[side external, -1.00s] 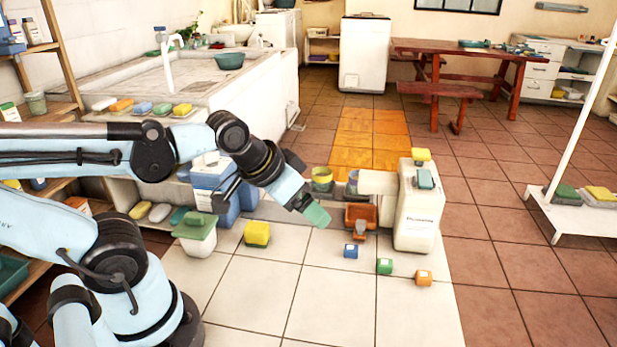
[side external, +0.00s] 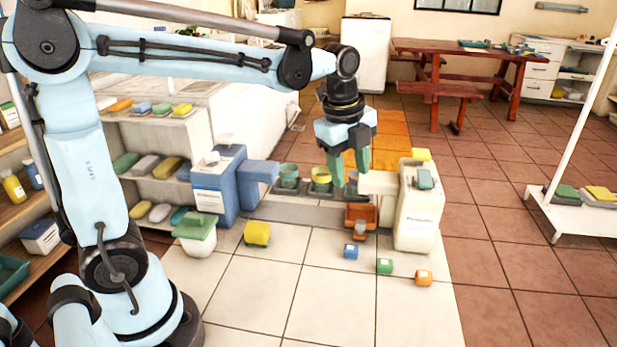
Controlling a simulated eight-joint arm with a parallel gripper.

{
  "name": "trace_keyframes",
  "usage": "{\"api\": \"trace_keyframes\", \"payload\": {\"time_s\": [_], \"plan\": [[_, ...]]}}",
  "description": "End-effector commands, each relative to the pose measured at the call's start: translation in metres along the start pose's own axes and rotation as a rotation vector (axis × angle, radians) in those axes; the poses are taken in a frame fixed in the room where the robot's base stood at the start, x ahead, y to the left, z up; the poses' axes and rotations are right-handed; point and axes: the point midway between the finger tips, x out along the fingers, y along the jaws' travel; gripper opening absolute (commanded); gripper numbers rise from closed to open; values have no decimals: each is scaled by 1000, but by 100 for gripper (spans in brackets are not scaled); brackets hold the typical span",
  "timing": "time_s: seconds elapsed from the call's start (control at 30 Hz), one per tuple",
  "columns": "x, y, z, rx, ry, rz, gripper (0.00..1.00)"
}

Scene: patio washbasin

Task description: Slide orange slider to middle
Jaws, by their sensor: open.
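The orange slider (side external: 361,215) is a small orange piece at the right end of a low grey rail (side external: 292,213), just left of the white container and under its white arm. My gripper (side external: 350,174) points down with its two green fingers apart and nothing visible between them. In the picture it is above the slider, close to the white arm. I cannot tell its exact distance from the slider. The fingers partly cover the cup behind them.
A blue dispenser (side external: 218,188) stands left of the rail and a white container (side external: 416,214) right of it.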

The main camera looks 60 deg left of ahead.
Motion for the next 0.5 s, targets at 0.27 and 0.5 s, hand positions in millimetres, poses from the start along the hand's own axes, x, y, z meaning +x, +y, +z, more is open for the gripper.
{"api": "trace_keyframes", "payload": {"time_s": [0.27, 0.5], "plan": [[22, -35, 4, 551, 49, 140, 49], [32, -43, 4, 731, 81, 178, 49]]}}
